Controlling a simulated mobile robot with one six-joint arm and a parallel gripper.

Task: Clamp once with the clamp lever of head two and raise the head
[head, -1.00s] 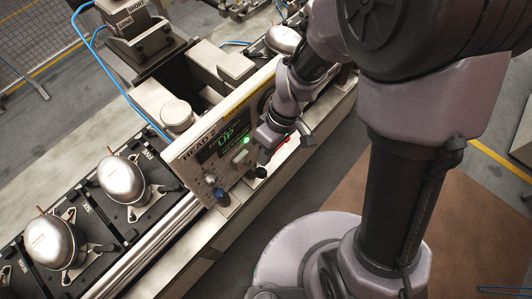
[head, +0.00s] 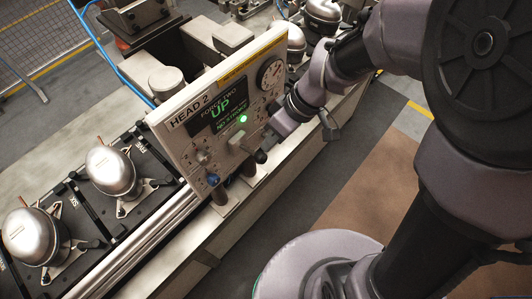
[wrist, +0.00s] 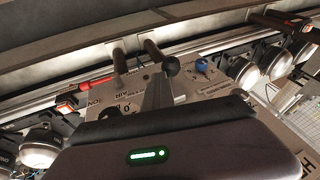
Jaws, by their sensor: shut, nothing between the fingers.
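The head two panel (head: 168,122) is a pale tilted box marked "HEAD 2", with a green "UP" on its dark display (head: 218,105). Its clamp lever (head: 238,141) is a pale arm on the lower face with a black ball knob (head: 261,157). The knob also shows in the wrist view (wrist: 171,66). My gripper (head: 277,129) is shut and empty, just right of the lever at the panel's lower right edge. In the wrist view the knob lies just beyond my gripper's tip. I cannot tell whether they touch.
A blue knob (head: 213,180) sits at the panel's lower left, and a round gauge (head: 271,73) at its upper right. Silver compressors (head: 114,171) stand on dark pallets along the conveyor. Open floor (head: 350,175) lies to the right of the line.

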